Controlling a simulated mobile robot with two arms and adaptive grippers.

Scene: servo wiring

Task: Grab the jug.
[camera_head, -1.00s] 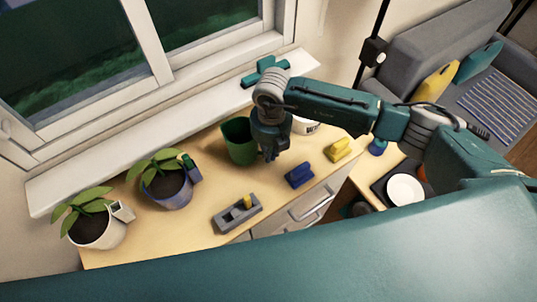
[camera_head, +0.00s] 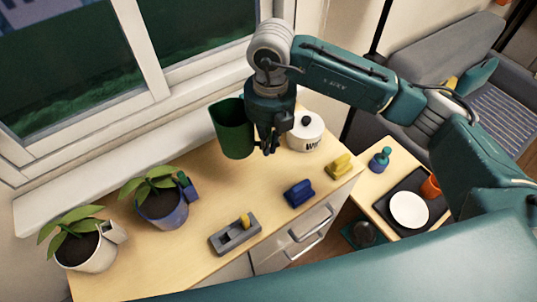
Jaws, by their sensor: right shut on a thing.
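The green jug (camera_head: 230,133) is in the head view near the back of the wooden counter, by the window sill. It looks raised a little above the counter and close to upright. My right gripper (camera_head: 269,149) points down at the jug's right side and is shut on it. The gripper hides the part it grips, likely the handle. My left gripper is not in view.
A white lidded pot (camera_head: 306,133) stands close behind and right of the gripper. A blue block (camera_head: 298,193), a yellow block (camera_head: 340,166) and a grey tape dispenser (camera_head: 235,235) lie in front. Potted plants (camera_head: 162,205) stand at left.

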